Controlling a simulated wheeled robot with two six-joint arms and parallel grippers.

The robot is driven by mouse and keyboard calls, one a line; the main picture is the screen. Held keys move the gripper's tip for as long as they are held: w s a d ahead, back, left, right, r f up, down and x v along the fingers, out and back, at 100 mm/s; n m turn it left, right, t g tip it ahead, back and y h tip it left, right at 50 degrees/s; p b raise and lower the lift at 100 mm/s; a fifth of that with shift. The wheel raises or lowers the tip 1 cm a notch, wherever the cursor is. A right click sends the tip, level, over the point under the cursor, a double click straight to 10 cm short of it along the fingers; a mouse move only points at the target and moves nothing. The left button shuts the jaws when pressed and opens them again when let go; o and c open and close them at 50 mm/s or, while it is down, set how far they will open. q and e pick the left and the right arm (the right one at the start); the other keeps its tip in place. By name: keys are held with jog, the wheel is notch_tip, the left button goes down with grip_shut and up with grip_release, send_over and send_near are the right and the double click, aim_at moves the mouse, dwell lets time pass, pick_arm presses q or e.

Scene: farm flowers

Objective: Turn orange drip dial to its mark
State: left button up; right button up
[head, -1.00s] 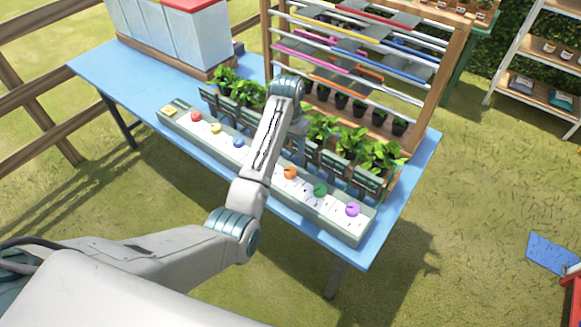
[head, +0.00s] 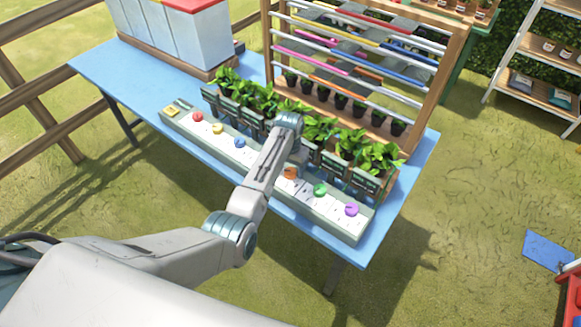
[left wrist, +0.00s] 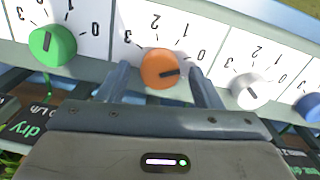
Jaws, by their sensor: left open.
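The orange dial (head: 290,174) is on the pale control strip (head: 332,221) at the front of the blue table, partly hidden by my left arm. In the left wrist view the orange dial (left wrist: 160,68) sits on a white scale plate with numbers 0 to 3, seen upside down. Its dark pointer points right, near the 0. My left gripper (left wrist: 160,74) is open, with one finger on each side of the orange dial. I cannot tell whether the fingers touch it. My right gripper is not in view.
The green dial (left wrist: 52,45) and white dial (left wrist: 250,91) flank the orange one closely. A purple dial (head: 351,209) is at the strip's right end. Potted plants with dark signs (head: 335,163) stand right behind the strip. A wooden rack (head: 446,80) stands farther back.

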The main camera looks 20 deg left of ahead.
pick_arm(q)
jog(key=c, duration=1)
jog(key=n+p, duration=0.2)
jog(key=n, duration=0.2)
jog(key=shift+r+p, duration=0.15)
jog(key=shift+p, duration=0.2)
jog(key=n+p, duration=0.1)
jog(key=n, duration=0.2)
jog(key=shift+n+p, duration=0.3)
jog(key=n+p, duration=0.1)
jog(key=n, duration=0.2)
jog(key=shift+a+n, duration=0.1)
jog(key=shift+n, duration=0.2)
jog(key=n, duration=0.4)
jog(key=shift+n, duration=0.3)
